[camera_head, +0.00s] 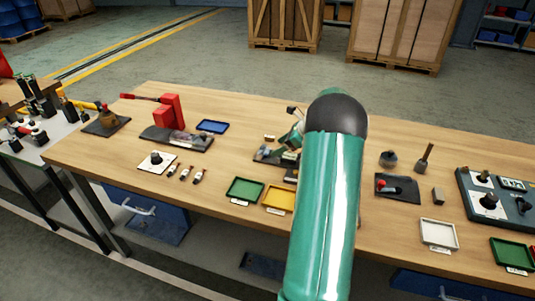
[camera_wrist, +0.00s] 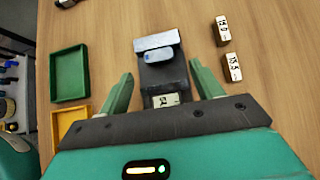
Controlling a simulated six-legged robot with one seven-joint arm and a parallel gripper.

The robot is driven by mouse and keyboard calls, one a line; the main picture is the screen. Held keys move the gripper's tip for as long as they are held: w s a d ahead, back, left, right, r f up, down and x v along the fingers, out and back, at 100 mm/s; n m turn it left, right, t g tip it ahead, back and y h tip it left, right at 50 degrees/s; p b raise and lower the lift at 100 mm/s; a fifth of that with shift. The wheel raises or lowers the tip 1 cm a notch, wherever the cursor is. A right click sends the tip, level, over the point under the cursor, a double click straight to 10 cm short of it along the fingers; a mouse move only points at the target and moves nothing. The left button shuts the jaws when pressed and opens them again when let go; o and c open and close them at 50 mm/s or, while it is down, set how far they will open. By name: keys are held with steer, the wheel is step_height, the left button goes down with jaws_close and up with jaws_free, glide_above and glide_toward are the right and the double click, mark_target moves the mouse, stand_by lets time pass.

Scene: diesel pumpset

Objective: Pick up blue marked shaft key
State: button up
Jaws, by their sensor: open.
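In the wrist view, a small blue-marked piece (camera_wrist: 158,56), which looks like the shaft key, sits on a dark block (camera_wrist: 165,76) against a silvery bar (camera_wrist: 156,41). A white number label (camera_wrist: 165,100) is on the block's near end. My gripper (camera_wrist: 161,69) is open, with one green finger on each side of the block. The fingers look apart from the key; their height above it is hard to tell. In the head view, my arm hides much of this spot, and only part of the dark fixture (camera_head: 268,155) shows; the key cannot be made out there.
A green tray (camera_head: 245,188) and a yellow tray (camera_head: 279,196) lie left of my arm. Two labelled blocks (camera_wrist: 223,29) (camera_wrist: 233,66) stand right of the fixture. A red press (camera_head: 168,112) is farther left. A white tray (camera_head: 438,234) is right.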

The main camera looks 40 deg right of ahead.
mark_target(269, 151)
steer(key=x, duration=0.4)
steer(key=shift+w+a+f, duration=0.15)
steer(key=c, duration=1.2)
steer(key=shift+r, duration=0.7)
steer(key=s+a+r, duration=0.6)
steer(key=a+r, duration=0.5)
steer(key=a, duration=0.1)
steer(key=shift+a+r, duration=0.3)
steer(key=shift+r, duration=0.05)
steer(key=shift+s, duration=0.15)
